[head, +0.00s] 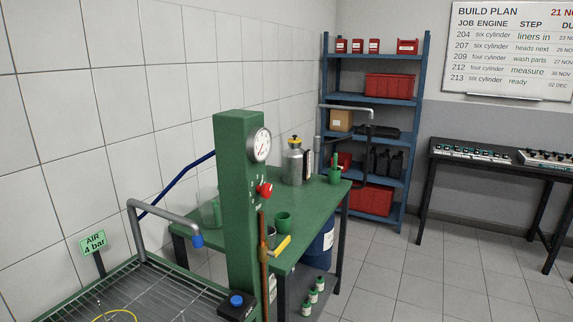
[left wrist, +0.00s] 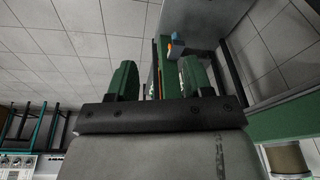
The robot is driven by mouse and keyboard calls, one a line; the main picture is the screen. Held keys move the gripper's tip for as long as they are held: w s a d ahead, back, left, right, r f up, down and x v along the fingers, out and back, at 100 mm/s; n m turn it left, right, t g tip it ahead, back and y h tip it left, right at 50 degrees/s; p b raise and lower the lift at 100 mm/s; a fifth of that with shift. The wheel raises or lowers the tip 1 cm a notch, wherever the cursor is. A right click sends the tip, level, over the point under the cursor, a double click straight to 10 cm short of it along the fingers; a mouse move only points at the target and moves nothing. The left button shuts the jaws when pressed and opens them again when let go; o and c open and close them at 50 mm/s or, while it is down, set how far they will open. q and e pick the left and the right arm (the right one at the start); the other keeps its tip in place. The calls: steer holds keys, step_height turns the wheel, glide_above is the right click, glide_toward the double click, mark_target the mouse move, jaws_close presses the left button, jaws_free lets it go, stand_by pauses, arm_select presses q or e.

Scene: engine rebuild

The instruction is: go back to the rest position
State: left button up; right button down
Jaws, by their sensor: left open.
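My left gripper (left wrist: 157,75) shows in the left wrist view, its two green fingers spread apart with nothing between them. The wrist view looks tilted, with the tiled floor at upper left. Beyond the fingers, some green, orange and blue parts show, too cut off to name surely. Neither gripper shows in the head view, and my right gripper is in no view.
A green column with a gauge (head: 260,145) stands by a green bench (head: 318,205) holding a metal canister (head: 294,165) and green cups. A grated wash tray (head: 160,292) lies at front left. A blue shelf (head: 370,98) stands behind. The tiled floor (head: 390,280) at right is clear.

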arm_select(q)
step_height(320, 180, down, 13)
steer(key=s, duration=0.2)
steer(key=s+a+f+g, duration=0.2)
steer(key=s+a+f, duration=0.1)
steer(key=s+f, duration=1.4)
steer(key=shift+f, duration=0.25)
steer(key=shift+a, duration=0.1)
